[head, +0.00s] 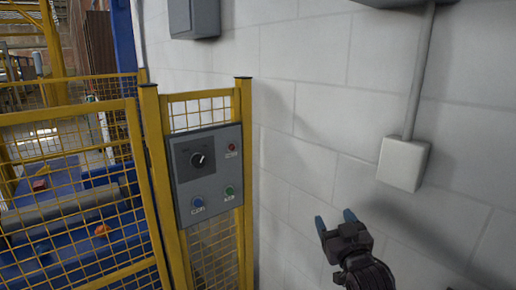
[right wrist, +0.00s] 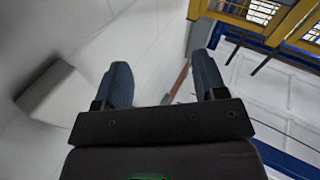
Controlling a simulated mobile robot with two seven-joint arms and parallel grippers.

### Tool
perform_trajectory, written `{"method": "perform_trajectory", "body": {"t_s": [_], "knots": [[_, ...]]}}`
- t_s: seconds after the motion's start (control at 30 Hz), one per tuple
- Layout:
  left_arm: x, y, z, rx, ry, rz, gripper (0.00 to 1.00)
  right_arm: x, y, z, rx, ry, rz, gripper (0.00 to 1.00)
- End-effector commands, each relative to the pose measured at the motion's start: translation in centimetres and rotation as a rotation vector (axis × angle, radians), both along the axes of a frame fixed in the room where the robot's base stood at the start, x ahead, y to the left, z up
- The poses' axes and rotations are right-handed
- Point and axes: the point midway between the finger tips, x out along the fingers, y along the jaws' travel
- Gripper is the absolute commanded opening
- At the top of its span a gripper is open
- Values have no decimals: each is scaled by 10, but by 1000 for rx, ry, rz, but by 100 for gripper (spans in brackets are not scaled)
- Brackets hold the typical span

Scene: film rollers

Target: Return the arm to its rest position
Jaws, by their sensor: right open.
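My right gripper (head: 336,222) is at the lower right of the head view, in front of the white block wall. Its two blue fingers are apart, with nothing between them. They also show apart and empty in the right wrist view (right wrist: 162,85). The gripper is to the right of a grey control panel (head: 203,173) and apart from it. The panel has a black rotary knob (head: 199,160), a red button (head: 231,148), a blue button (head: 198,201) and a green button (head: 229,191). My left gripper is in neither view.
The panel hangs on a yellow mesh fence (head: 75,190). Behind the fence is blue machinery with a grey roller (head: 70,205). A white wall box (head: 403,163) with a conduit is above and right of my right gripper. Open space lies between the gripper and the panel.

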Motion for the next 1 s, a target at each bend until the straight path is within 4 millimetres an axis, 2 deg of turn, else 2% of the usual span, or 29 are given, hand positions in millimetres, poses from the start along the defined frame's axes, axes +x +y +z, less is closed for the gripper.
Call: {"method": "perform_trajectory", "body": {"t_s": [0.03, 0.2, 0.37, 0.6, 0.7, 0.8, 0.9, 1.0], "knots": [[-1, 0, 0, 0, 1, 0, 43, -13, -8, -26, 6, 42, -7, 65], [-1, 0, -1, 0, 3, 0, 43, -58, -30, -99, 23, 177, -31, 65], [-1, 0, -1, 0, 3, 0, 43, -110, -50, -165, 24, 314, -64, 65], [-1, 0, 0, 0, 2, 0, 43, -202, -77, -251, 12, 525, -121, 65], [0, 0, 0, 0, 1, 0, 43, -239, -86, -277, 9, 600, -143, 65], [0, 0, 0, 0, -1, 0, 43, -268, -92, -295, 7, 658, -161, 65], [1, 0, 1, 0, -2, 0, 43, -286, -95, -305, 8, 693, -172, 65], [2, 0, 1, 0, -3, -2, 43, -294, -97, -309, 8, 707, -176, 65]]}}
